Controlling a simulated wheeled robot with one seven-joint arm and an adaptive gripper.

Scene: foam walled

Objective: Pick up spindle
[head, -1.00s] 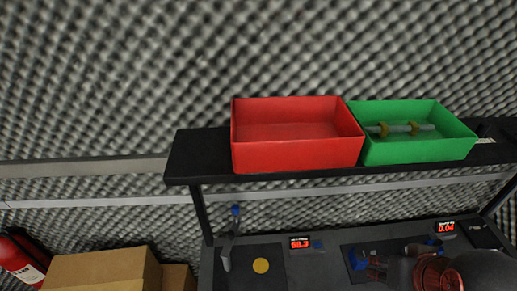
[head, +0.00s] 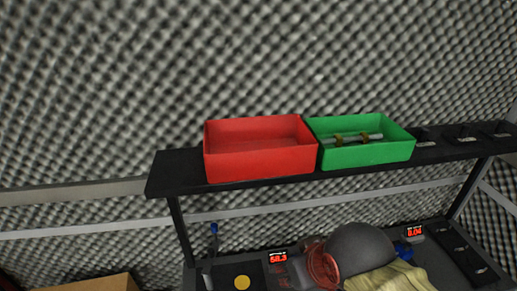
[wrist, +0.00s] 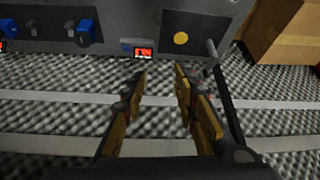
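The spindle (head: 361,138) is a grey rod with two yellowish collars. It lies inside the green bin (head: 375,155) on the black shelf in the head view. The wrist view does not show it. My gripper (wrist: 159,75) is in the wrist view, its two fingers apart with nothing between them. Past the fingers are the bench, a display and the foam wall, not the bin. In the head view my arm shows low at the bench, below the shelf; the fingers cannot be made out there.
An empty red bin (head: 260,163) stands left of the green bin on the shelf (head: 178,172). Small black fixtures sit at the shelf's right. The bench below holds lit displays (head: 278,258) and a yellow disc (head: 242,282). A cardboard box (wrist: 286,35) is beside the bench.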

